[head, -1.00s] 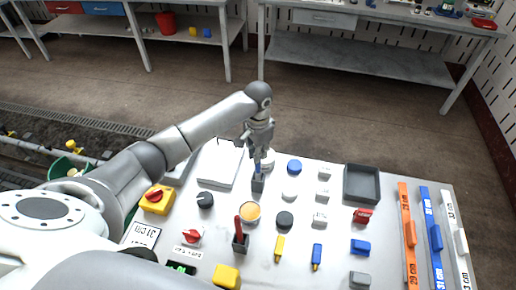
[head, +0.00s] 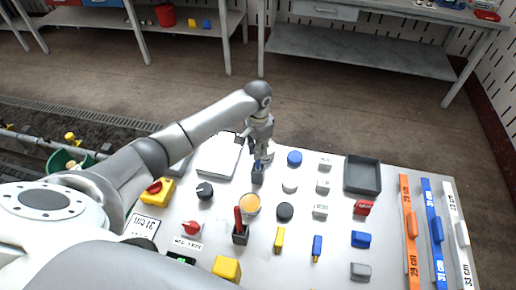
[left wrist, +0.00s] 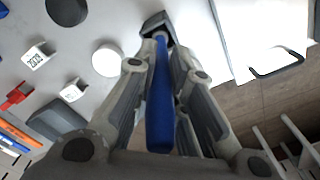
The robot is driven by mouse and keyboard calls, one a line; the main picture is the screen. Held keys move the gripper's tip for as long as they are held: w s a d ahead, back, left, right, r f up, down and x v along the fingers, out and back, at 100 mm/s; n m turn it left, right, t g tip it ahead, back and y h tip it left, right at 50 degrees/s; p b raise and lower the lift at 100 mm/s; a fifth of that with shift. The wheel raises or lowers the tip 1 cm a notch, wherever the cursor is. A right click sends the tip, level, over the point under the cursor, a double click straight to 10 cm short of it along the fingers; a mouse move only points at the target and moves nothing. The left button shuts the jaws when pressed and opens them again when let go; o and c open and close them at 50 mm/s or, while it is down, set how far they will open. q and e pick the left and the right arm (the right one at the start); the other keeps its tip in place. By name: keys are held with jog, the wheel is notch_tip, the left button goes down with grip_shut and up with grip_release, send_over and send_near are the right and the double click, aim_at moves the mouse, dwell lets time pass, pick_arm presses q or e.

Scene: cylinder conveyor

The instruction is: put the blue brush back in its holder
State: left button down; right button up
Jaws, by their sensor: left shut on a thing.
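The blue brush (left wrist: 160,105) is in my left gripper (head: 261,152), which is shut on its blue handle. In the left wrist view the handle runs between the fingers (left wrist: 160,75) toward a dark square holder (left wrist: 157,20). In the head view this dark holder (head: 257,176) stands on the table directly below the fingers, with a bit of blue at its top. The brush's lower end meets the holder's mouth; how deep it sits is hidden. My right gripper is out of view.
A red brush (head: 238,217) stands in another dark holder (head: 240,236) nearer me. A grey tray (head: 362,160) lies to the right.

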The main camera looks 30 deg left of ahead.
pick_arm(q)
jog(key=shift+f, duration=0.6)
jog(key=c, duration=1.4)
grip_release()
jog(key=shift+r, duration=0.1)
notch_tip(320, 180, up, 12)
jog(key=shift+f, duration=0.1)
